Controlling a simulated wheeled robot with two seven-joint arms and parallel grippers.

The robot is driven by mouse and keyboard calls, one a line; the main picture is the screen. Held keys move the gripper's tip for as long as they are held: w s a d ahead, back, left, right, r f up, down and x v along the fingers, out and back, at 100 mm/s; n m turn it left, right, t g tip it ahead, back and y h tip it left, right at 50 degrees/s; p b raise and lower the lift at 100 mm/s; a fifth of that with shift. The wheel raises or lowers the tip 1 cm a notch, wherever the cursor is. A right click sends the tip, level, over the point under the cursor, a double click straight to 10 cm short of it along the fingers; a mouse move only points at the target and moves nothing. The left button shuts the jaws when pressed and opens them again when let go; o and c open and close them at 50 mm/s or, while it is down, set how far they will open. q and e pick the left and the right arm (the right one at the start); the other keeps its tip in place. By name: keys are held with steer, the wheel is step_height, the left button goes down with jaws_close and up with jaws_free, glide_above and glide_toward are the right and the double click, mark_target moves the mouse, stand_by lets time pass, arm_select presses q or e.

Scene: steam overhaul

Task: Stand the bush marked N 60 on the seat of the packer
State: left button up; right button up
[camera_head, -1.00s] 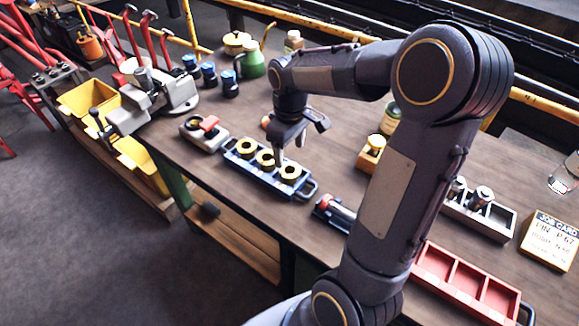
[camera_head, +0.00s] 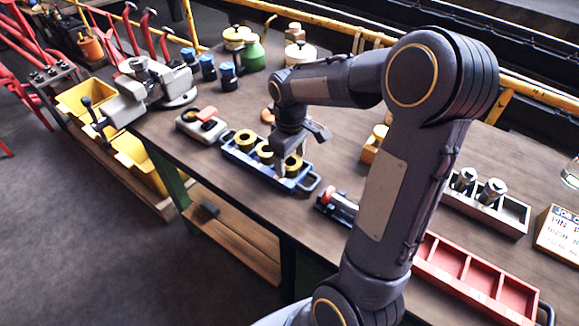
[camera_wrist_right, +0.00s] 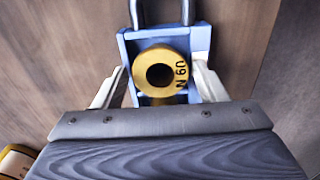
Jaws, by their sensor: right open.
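The bush marked N 60 (camera_wrist_right: 140,75) is a brass-yellow ring with a dark bore. It stands in the handle end of a blue tray (camera_wrist_right: 201,40), its mark at the right of its face. In the head view this bush (camera_head: 293,161) is at the tray's right end, partly covered by my gripper. My right gripper (camera_wrist_right: 160,68) is open, with one finger on each side of the bush; contact is not clear. In the head view the right gripper (camera_head: 283,165) is low over the blue tray (camera_head: 235,157). I cannot clearly identify the packer. My left gripper is out of view.
Two more yellow bushes (camera_head: 244,136) sit in the tray. A grey fixture with a red part (camera_head: 203,116) stands left of it, a red-ended tool (camera_head: 338,204) right. A red compartment tray (camera_head: 470,279) and job card (camera_head: 556,238) lie at the right.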

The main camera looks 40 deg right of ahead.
steer(key=shift+c, duration=0.2)
steer(key=c, duration=0.9)
steer(key=shift+r+p, duration=1.75)
steer(key=shift+r, duration=0.35)
